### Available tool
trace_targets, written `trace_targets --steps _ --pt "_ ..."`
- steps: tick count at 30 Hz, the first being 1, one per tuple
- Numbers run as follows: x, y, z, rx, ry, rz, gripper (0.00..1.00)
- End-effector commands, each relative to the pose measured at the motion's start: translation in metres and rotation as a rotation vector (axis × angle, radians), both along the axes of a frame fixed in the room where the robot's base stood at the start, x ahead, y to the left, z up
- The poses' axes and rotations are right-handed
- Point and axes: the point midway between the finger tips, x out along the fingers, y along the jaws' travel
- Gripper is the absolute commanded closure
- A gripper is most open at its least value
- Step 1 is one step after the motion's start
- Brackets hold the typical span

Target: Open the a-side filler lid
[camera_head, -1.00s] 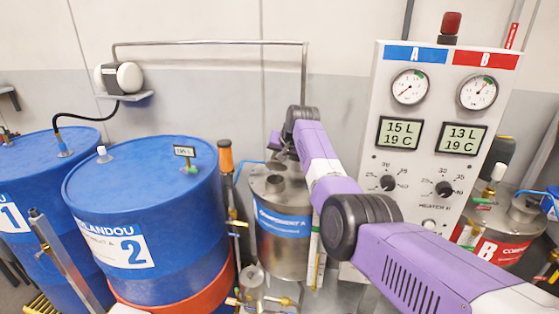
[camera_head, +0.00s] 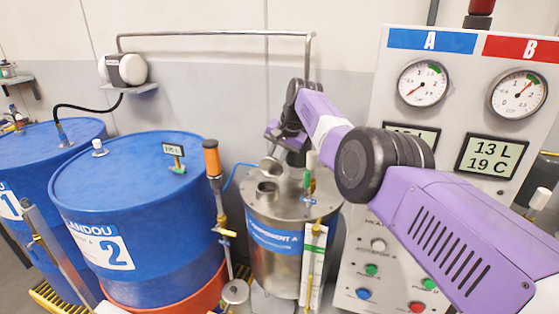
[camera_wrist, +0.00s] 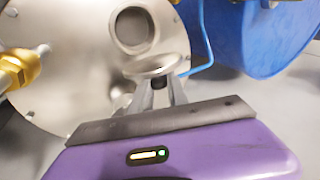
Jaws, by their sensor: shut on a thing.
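The A-side tank (camera_head: 288,258) is a steel drum with a blue "Component A" band, left of the control panel in the head view. Its filler neck (camera_head: 267,188) stands on the tank top with its mouth uncovered. The round filler lid (camera_head: 270,164) is tilted up behind the neck. In the wrist view the lid (camera_wrist: 152,66) is a steel disc beside the dark filler opening (camera_wrist: 133,28). My gripper (camera_wrist: 160,88) is shut at the lid's edge, with a small dark piece between the fingers. The arm partly hides the gripper in the head view.
Blue drums (camera_head: 140,185) stand to the left. The control panel (camera_head: 455,130) is at right. A brass fitting (camera_wrist: 14,72) stands on the tank top.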

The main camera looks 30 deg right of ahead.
Motion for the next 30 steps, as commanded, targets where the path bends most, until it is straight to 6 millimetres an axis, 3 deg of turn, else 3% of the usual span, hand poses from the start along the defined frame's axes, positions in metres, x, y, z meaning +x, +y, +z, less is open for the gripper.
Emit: trace_targets --steps 13,14,17,30 --pt "-0.0001 0.0017 -0.0027 0.002 0.003 -0.001 1.00" --pt "-0.0001 0.0016 -0.0027 0.002 0.003 -0.001 0.76" --pt "-0.0002 0.0015 -0.0025 0.002 0.004 -0.001 0.58" --pt "-0.0005 0.0005 0.0020 0.002 0.001 -0.001 0.58"
